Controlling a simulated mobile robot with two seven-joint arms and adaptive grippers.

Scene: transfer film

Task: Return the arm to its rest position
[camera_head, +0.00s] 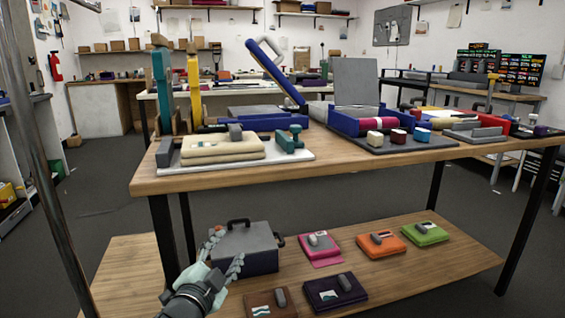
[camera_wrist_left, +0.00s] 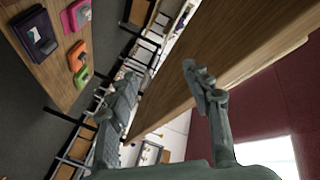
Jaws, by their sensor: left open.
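My left gripper (camera_head: 226,254) is low in the head view, in front of the table's near left part and below the tabletop. Its two fingers are spread apart with nothing between them. In the left wrist view the open fingers (camera_wrist_left: 160,95) also show, with the wooden tabletop (camera_wrist_left: 205,60) behind them. My right gripper is in neither view.
The wooden table (camera_head: 400,158) carries a white board (camera_head: 300,155) with cream folded cloths (camera_head: 222,149), and a blue box (camera_head: 345,123). On the lower shelf (camera_head: 390,285) are a grey box (camera_head: 246,243) and several coloured packs. A metal post (camera_head: 48,190) stands at left.

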